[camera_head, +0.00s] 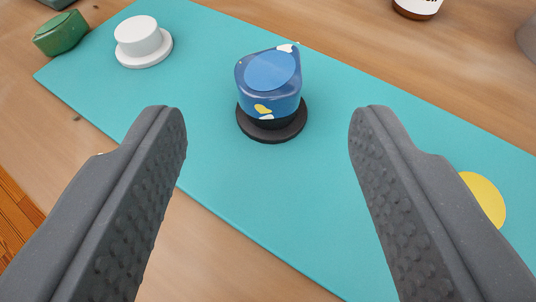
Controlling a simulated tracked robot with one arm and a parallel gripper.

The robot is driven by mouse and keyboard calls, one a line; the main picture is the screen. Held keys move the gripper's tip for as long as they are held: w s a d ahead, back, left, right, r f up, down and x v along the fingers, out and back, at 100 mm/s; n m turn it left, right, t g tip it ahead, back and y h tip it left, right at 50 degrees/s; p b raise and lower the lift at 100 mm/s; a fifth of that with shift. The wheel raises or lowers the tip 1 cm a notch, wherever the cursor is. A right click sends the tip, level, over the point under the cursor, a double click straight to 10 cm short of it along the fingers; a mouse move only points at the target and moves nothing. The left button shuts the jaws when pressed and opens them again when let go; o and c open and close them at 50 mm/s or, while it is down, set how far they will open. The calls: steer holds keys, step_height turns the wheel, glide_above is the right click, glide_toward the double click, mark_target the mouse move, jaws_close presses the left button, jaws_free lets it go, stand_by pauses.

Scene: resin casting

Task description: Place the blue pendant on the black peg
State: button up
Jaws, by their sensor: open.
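The blue pendant (270,82) is a glossy teardrop-shaped block with yellow and white flecks. It sits on top of the black peg (272,133), whose round base shows below it on the teal mat (330,190). The pendant looks roughly level; how it meets the peg's top is hidden beneath it. My gripper (267,112) is open and empty. Its two grey fingers stand wide apart, nearer the camera than the pendant, one to the left and one to the right, with neither touching it.
A white peg (142,38) stands at the mat's back left, with a green block (60,33) on the wooden table beyond it. A yellow disc (483,199) lies at right, partly behind my right finger. A brown bottle (416,8) stands at the back right. The mat around the black peg is clear.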

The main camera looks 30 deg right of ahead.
steer(key=shift+p+v, duration=0.6)
steer(key=shift+v, duration=2.8)
steer(key=w+a+r+n+t+y, duration=0.25)
steer(key=a+r, duration=0.55)
steer(key=r, duration=0.4)
steer(key=w+a+r+n+t+y, duration=0.1)
steer(key=w+a+r, duration=0.3)
steer(key=a+r, duration=0.6)
steer(key=s+a+r+n+y, duration=0.1)
steer(key=s+a+r, duration=0.2)
steer(key=r, duration=0.4)
steer(key=s+a+r+n+y, duration=0.1)
steer(key=s+a+r, duration=0.3)
steer(key=a+r, duration=0.2)
steer(key=s+a+r+n+y, duration=0.1)
steer(key=s+a+r, duration=0.3)
steer(key=r, duration=0.6)
steer(key=shift+a+t+y, duration=0.35)
steer(key=shift+a+y, duration=0.1)
steer(key=shift+a, duration=0.15)
